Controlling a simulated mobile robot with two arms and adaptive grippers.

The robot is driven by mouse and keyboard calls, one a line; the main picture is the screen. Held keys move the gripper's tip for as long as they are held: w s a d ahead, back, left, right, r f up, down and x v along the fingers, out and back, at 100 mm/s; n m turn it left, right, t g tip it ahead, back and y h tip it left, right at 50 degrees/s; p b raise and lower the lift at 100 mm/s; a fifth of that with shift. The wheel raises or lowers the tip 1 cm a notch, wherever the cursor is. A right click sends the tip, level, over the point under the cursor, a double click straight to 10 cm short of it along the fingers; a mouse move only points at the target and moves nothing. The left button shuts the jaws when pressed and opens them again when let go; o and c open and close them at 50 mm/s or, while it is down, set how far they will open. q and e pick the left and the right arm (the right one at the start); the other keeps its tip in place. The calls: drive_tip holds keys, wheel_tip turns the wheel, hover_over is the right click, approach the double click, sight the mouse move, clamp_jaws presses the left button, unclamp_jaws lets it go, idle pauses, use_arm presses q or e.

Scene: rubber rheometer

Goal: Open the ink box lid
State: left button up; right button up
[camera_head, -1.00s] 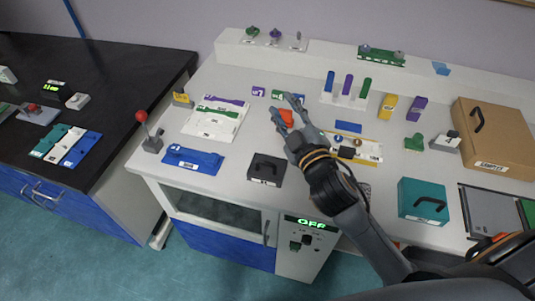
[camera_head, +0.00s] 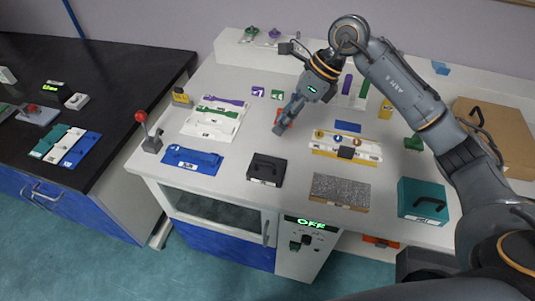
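A small black box (camera_head: 266,169) with a dark handle on its closed lid stands near the front edge of the bench; its label is too small to read. A teal box (camera_head: 424,201) with a dark handle, also closed, stands farther right. I cannot tell for certain from the labels which is the ink box. My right gripper (camera_head: 282,121) points down behind the black box, apart from it. Its fingers are at a small orange-red object, mostly hidden by them; whether they grip it is unclear. My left gripper is out of view.
A blue tray (camera_head: 191,160) and a red-knobbed lever (camera_head: 147,133) stand left of the black box. A speckled grey block (camera_head: 340,191) lies to its right, with a yellow-white rack (camera_head: 345,149) behind. A brown box (camera_head: 497,132) stands far right. My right arm spans the bench's right side.

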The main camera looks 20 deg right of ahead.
drive_tip(key=shift+h, duration=0.5)
drive_tip(key=p+x, duration=0.1)
drive_tip(key=x, duration=0.3)
drive_tip(key=d+p+x, duration=0.1)
drive_tip(key=x, duration=0.3)
drive_tip(key=p+x, duration=0.1)
drive_tip(key=x, duration=0.4)
drive_tip(key=shift+d+f+p, duration=0.3)
drive_tip(key=shift+d+f, duration=0.05)
drive_tip(key=shift+c, duration=0.4)
clamp_jaws()
